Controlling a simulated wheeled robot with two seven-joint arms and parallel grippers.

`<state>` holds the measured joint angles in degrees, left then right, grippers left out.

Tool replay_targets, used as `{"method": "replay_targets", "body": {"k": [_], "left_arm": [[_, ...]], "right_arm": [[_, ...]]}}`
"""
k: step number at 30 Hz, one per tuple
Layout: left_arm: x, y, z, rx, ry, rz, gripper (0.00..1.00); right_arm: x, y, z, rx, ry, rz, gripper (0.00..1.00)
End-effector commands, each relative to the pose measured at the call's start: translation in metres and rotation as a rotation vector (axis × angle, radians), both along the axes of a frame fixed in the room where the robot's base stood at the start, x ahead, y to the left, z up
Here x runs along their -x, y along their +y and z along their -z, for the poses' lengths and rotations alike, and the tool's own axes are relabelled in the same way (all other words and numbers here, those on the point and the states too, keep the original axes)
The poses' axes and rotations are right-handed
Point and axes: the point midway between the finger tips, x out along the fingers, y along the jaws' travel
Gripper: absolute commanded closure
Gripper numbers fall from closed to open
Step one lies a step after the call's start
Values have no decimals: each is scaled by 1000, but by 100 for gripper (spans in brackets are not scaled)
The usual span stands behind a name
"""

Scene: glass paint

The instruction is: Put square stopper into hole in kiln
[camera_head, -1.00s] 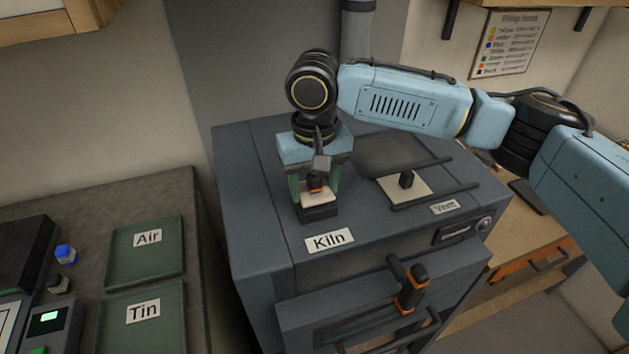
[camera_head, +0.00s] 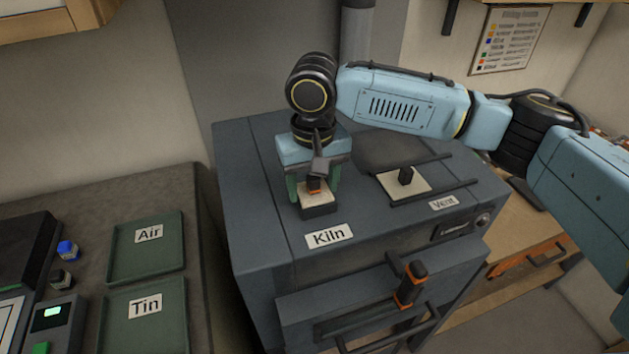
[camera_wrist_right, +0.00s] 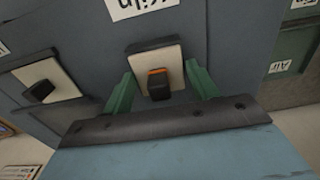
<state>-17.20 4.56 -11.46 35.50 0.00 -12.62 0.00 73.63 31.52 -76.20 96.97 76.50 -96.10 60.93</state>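The square stopper (camera_head: 308,198) has a pale square plate with a black knob and an orange band. It is at the kiln's (camera_head: 270,247) top, just behind the "Kiln" label. A dark square part shows beneath its plate; I cannot tell how much of it is in the hole, which is hidden. The right wrist view shows the stopper (camera_wrist_right: 143,66) between the fingers (camera_wrist_right: 160,85). My left gripper is not in view.
A second pale plate with a black knob (camera_head: 406,183) lies by the "Vent" label, between dark rails. The kiln's front has an orange-banded handle (camera_head: 411,285). Green "Air" (camera_head: 122,265) and "Tin" (camera_head: 117,334) trays lie on the left bench. The kiln top's front left is clear.

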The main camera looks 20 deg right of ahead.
Motion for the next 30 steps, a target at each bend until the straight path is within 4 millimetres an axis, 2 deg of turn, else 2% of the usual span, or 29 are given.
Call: {"method": "replay_targets", "body": {"k": [1,3,4,23,30], "left_arm": [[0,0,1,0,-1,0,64],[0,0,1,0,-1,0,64],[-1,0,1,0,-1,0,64],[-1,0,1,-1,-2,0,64],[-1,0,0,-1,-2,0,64]], "right_arm": [[3,-2,7,11,15,0,30],[3,-3,7,13,16,1,21],[3,-3,7,13,17,1,21],[2,-7,7,20,17,9,21],[1,-5,-11,13,11,6,21]]}}
